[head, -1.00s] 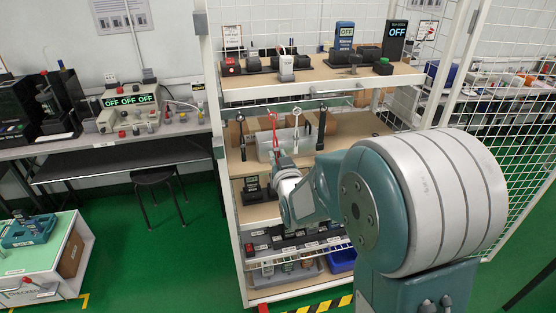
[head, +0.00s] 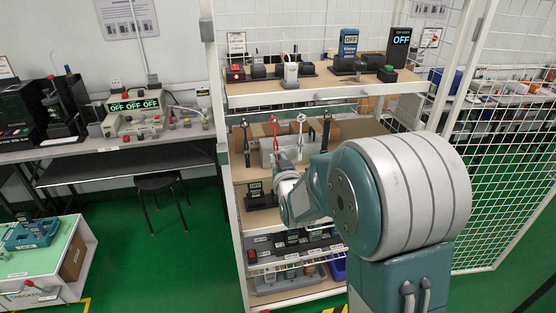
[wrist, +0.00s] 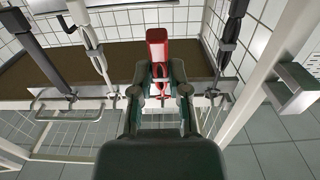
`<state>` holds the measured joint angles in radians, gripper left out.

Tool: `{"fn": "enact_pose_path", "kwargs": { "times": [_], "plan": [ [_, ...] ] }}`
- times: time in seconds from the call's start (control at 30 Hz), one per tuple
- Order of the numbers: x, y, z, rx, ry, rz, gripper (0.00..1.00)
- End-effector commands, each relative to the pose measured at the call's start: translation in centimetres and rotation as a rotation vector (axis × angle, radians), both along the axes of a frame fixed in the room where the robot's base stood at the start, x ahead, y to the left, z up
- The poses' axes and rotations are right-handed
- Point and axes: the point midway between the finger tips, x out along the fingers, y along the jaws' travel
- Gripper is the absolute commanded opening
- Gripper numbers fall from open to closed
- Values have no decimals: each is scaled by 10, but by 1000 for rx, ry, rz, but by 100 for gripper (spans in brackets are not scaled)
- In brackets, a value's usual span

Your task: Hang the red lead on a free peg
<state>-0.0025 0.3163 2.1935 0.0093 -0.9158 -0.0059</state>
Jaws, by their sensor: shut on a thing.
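The red lead (head: 275,132) hangs in front of the middle shelf of the rack, between a black lead (head: 246,140) and a white lead (head: 301,130). My gripper (wrist: 158,86) is shut on the red lead (wrist: 157,48) in the wrist view, with a finger on each side of it. A metal rail (wrist: 70,103) with small pegs runs behind the fingers. Dark leads hang at the left (wrist: 40,50) and right (wrist: 232,30), and the white lead (wrist: 88,35) is left of the red one. I cannot tell whether the red lead touches a peg.
A second black lead (head: 326,130) hangs right of the white one. The upper shelf (head: 300,96) holds testers above my arm. A white post (wrist: 270,70) stands close on the right in the wrist view. Wire mesh (head: 500,150) closes the rack's right side.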

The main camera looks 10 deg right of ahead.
Motion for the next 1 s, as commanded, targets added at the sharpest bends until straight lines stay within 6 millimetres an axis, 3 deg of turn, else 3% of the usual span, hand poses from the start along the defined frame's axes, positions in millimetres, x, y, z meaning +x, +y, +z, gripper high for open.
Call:
{"fn": "enact_pose_path", "kwargs": {
  "times": [0.37, 0.4, 0.47, 0.87, 1.0],
  "plan": [
    [0, 0, 0, 0, 0, 0, 0],
    [0, 0, 0, 0, 0, 0, 35],
    [0, 0, 0, 0, 0, 0, 62],
    [-1, 0, 0, 0, 0, 0, 62],
    [-16, 0, 1, 0, 0, 0, 62]
  ]
}}
